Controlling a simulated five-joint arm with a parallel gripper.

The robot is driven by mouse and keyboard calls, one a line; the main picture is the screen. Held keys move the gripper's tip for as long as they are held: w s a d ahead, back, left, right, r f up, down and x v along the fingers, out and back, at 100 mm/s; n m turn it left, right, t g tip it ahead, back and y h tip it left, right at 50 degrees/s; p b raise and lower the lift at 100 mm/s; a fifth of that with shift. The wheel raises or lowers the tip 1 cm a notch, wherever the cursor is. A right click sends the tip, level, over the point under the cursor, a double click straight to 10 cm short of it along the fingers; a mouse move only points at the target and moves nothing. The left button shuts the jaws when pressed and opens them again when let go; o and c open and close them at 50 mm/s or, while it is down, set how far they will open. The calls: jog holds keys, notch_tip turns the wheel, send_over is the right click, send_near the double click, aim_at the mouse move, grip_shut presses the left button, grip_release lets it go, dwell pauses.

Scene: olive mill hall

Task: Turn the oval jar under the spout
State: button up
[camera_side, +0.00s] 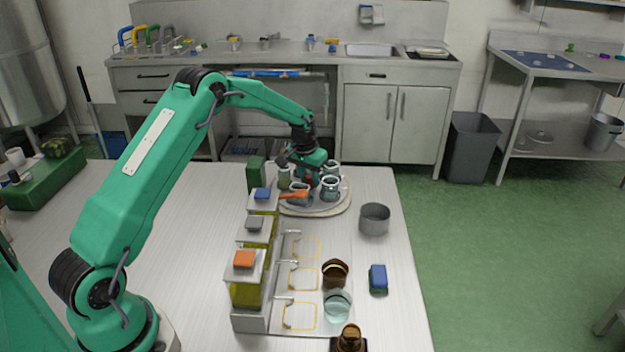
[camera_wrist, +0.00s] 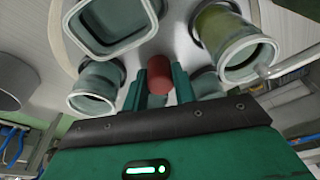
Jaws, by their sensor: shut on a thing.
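A round pale turntable (camera_side: 322,210) carries several glass jars, including a front right jar (camera_side: 330,188) and a back right jar (camera_side: 334,168). In the wrist view, a rounded-square jar (camera_wrist: 110,48) is at the upper left, a jar with yellowish content (camera_wrist: 228,40) at the upper right, and a grey jar (camera_wrist: 92,98) at the left. I cannot tell which is oval. My gripper (camera_side: 313,184) is low among the jars. In the wrist view my gripper (camera_wrist: 160,88) is shut on a red-brown knob (camera_wrist: 160,69). An orange spout-like piece (camera_side: 293,195) reaches over the turntable's left edge.
Dispensers with blue (camera_side: 262,193), grey (camera_side: 254,223) and orange (camera_side: 244,260) tops stand in front of the turntable. A grey pot (camera_side: 374,219), a blue-topped sponge (camera_side: 378,278) and a brown jar (camera_side: 335,273) are nearby.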

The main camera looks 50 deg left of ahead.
aim_at(309, 176)
jog(key=o, duration=0.6)
jog(key=shift+o, duration=0.2)
jog(key=shift+r, duration=4)
jog(key=shift+o, duration=0.4)
jog(key=shift+f, duration=0.4)
jog(key=shift+f, duration=0.2)
jog(key=shift+f, duration=3.45)
